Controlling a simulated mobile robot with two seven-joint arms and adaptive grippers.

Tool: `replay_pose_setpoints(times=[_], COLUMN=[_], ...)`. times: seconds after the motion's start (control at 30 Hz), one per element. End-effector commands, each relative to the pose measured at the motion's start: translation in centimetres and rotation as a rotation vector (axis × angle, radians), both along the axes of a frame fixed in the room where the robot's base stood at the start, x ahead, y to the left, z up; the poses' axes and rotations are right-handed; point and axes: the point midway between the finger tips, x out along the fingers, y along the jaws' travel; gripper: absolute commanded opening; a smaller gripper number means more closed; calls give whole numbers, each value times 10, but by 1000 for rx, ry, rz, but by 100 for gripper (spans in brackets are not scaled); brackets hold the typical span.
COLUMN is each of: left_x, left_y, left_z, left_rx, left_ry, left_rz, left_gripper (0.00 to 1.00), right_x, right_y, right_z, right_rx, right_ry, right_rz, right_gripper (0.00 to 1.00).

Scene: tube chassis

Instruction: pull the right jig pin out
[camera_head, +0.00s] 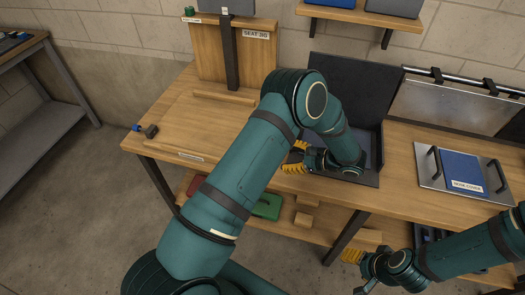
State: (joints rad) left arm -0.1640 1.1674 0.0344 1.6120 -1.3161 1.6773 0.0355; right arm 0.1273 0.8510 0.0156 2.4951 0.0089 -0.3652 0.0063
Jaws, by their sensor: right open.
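The wooden board labelled SEAT JIG (262,58) stands at the back of the bench, with a dark upright bar (230,55) in front of it. I cannot make out a right jig pin; it may be hidden or too small. My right gripper (352,256) is open, low at the bench's front right, with yellow fingers and nothing seen between them. It is far from the jig. My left gripper (296,158) is over the middle of the bench beside the dark tray; its yellow fingers are partly hidden by my arm, so I cannot tell its state.
A small dark block with a blue end (146,130) lies at the bench's left edge. A dark tray with a tall back (345,85) stands mid-bench. A blue book-like item (461,170) lies on a metal plate at right. Green and red items (266,206) sit on the lower shelf.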

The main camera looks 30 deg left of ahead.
Motion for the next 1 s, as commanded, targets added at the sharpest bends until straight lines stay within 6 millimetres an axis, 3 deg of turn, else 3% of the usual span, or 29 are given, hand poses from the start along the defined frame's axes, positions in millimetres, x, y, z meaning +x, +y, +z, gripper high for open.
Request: replay_pose_setpoints(times=[0.6,0.8,1.0], left_x=[-12,-14,-14], left_y=[102,118,121], left_z=[-41,-47,-48], left_rx=[-5,-5,-4], left_ry=[3,2,1], left_rz=[6,4,2], left_gripper=[58,58,58], right_x=[0,0,0], right_y=[0,0,0], right_z=[-1,-1,-1], right_rx=[0,0,0], right_ry=[0,0,0], right_rz=[0,0,0], right_gripper=[58,58,58])
